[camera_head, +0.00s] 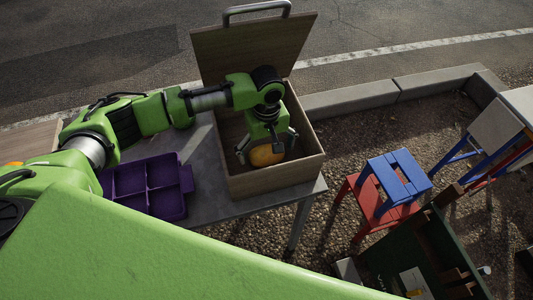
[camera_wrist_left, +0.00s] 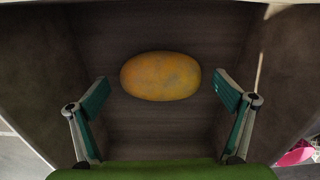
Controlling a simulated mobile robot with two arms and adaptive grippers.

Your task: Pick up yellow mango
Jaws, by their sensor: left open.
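The yellow mango (camera_head: 268,154) lies inside an open wooden box (camera_head: 276,181) on the grey table. In the left wrist view the mango (camera_wrist_left: 161,76) is an orange-yellow oval on the dark box floor, lying lengthwise across the picture. My left gripper (camera_head: 266,150) reaches down into the box over the mango. Its two fingers stand apart on either side, and in the left wrist view the open fingertips (camera_wrist_left: 160,90) show clear gaps to the mango. The mango's upper part is partly hidden by the gripper in the head view. My right gripper is not in view.
The box walls surround the gripper, and its raised lid (camera_head: 215,55) stands behind. A purple divided tray (camera_head: 187,180) sits left of the box on the grey table (camera_head: 225,207). A blue stool (camera_head: 398,178) and a red stool (camera_head: 383,220) stand right.

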